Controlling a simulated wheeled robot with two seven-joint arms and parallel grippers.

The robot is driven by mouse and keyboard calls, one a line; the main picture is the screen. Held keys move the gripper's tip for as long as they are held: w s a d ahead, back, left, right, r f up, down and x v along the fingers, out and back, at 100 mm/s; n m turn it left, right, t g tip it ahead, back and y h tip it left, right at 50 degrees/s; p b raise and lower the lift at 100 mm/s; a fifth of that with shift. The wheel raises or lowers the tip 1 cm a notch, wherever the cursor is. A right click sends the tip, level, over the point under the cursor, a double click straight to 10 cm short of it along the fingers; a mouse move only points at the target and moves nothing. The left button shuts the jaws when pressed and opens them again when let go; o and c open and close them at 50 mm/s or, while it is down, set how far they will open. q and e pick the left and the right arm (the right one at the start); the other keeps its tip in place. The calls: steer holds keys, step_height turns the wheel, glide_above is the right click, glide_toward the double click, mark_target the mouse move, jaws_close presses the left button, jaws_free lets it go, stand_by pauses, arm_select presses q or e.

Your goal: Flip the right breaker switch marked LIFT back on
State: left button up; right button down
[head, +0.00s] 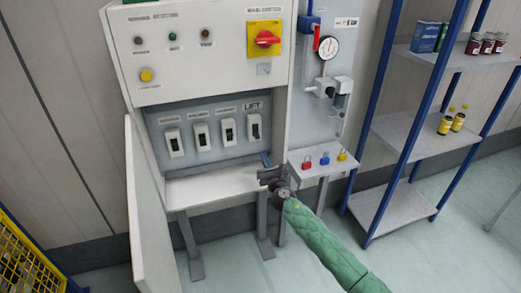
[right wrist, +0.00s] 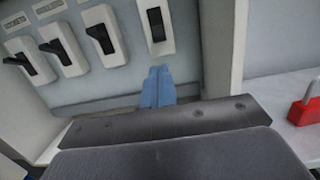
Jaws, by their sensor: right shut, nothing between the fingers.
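The breaker switch marked LIFT (head: 254,127) is the rightmost in a row of white switches with dark levers, inside the open lower bay of a grey cabinet. In the right wrist view the LIFT switch (right wrist: 155,27) is at the top; its dark lever sits differently from those to its left. My right gripper (head: 266,160) is below and slightly right of that switch, at the bay's lower right. Its blue fingertips (right wrist: 157,86) are shut with nothing between them, pointing up toward the switch and apart from it. My left gripper is not in view.
The cabinet door (head: 150,215) hangs open at the left. A shelf with small padlocks (head: 324,159) is right of my gripper, below a gauge (head: 328,48). A blue-framed rack (head: 400,130) stands further right. The bay's bottom ledge (head: 210,187) is clear.

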mark_target(256, 134)
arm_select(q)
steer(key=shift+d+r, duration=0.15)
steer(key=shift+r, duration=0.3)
arm_select(e)
steer(key=x, duration=0.9)
steer(key=shift+w, duration=0.35)
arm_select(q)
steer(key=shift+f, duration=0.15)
arm_select(e)
steer(key=shift+s+r, duration=0.1)
steer(key=shift+r, duration=0.1)
